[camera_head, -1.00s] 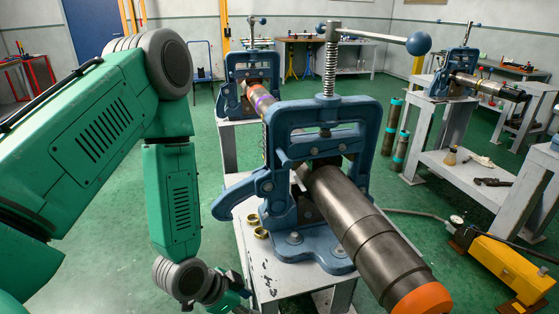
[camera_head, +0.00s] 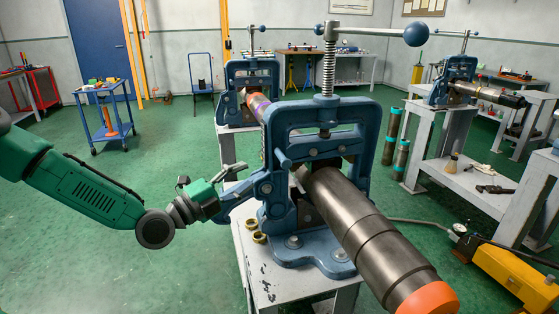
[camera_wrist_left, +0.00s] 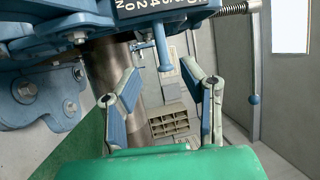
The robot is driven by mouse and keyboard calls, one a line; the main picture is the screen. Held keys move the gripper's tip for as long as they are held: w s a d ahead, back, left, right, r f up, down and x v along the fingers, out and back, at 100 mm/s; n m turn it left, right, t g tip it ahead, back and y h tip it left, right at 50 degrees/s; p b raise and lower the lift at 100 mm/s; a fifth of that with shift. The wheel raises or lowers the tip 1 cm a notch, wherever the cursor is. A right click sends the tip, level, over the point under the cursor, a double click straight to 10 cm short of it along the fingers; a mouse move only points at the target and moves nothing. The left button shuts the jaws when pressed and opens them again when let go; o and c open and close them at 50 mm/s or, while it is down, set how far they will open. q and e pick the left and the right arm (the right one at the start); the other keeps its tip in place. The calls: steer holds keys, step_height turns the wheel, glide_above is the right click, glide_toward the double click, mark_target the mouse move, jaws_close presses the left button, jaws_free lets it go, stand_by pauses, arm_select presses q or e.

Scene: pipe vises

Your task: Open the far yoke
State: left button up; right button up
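The near vise has a large blue yoke (camera_head: 322,118), upright and closed over a dark steel pipe (camera_head: 365,235) with an orange end. A blue latch lever (camera_head: 262,188) sits on its left side. The far vise's smaller blue yoke (camera_head: 252,72) stands upright behind, around the pipe's other end. My left gripper (camera_head: 232,187) is at the near vise's left side, beside the lever; contact there is unclear. In the left wrist view its fingers (camera_wrist_left: 160,78) are spread, with a blue rod (camera_wrist_left: 160,45) beyond and between the tips. My right gripper is not in view.
A yellow pump (camera_head: 505,275) with a hose is at the right. Another vise (camera_head: 455,80) stands on a right bench. A blue cart (camera_head: 105,115) is back left; green floor between is open.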

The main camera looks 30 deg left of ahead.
mark_target(282, 153)
arm_select(q)
steer(key=b+x, duration=0.1)
steer(key=x, duration=0.4)
steer(key=b+x, duration=0.1)
steer(key=x, duration=0.5)
steer(key=shift+w+a+f, duration=0.15)
steer(key=shift+w+a, duration=0.05)
steer(key=shift+w+d, duration=0.1)
steer(key=shift+d, duration=0.05)
steer(key=shift+d+r, duration=0.25)
steer(key=shift+d, duration=0.1)
steer(key=shift+a, duration=0.1)
jaws_close()
